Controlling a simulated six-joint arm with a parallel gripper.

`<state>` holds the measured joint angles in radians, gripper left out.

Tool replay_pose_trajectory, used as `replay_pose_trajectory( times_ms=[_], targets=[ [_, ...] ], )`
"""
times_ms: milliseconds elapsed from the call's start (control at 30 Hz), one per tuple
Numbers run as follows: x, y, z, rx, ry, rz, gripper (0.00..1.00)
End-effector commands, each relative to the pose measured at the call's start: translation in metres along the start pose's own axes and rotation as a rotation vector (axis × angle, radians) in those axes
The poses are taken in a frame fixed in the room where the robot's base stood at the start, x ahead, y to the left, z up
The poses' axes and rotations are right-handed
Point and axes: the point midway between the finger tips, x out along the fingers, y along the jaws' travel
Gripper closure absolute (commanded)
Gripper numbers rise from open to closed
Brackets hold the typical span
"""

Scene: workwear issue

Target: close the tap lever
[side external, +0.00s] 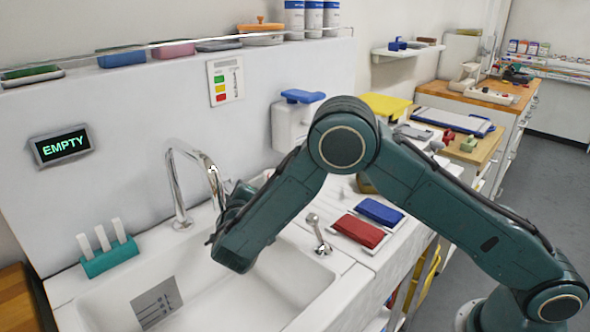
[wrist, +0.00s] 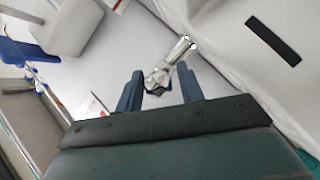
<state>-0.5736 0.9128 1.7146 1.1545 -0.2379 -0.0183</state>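A chrome gooseneck tap (side external: 178,190) stands at the back of the white sink (side external: 88,308). A small chrome lever (side external: 318,235) with a rounded top stands on the counter at the sink's right edge. My gripper (wrist: 160,68) shows in the wrist view with its two blue fingers apart. A chrome fitting (wrist: 178,53) shows between and just beyond the fingertips; I cannot tell whether it is the lever or part of the tap, or whether a finger touches it. In the side view my wrist is over the sink, beside the spout, and hides the fingers.
A red pack (side external: 358,230) and a blue pack (side external: 380,211) lie on the counter right of the lever. A white dispenser (side external: 290,128) with a blue top is on the wall. A teal holder (side external: 110,258) stands at the sink's left. A wall display (side external: 62,146) reads EMPTY.

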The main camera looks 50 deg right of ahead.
Motion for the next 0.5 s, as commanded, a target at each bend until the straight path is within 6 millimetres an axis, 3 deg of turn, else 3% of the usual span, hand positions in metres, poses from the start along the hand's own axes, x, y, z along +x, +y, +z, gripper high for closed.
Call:
replay_pose_trajectory(
  times_ms=[300,500],
  targets=[
    [-0.040,0.000,-0.001,-0.001,0.002,-0.001,0.62],
    [-0.051,0.000,0.000,0.000,0.001,0.000,0.62]
  ],
)
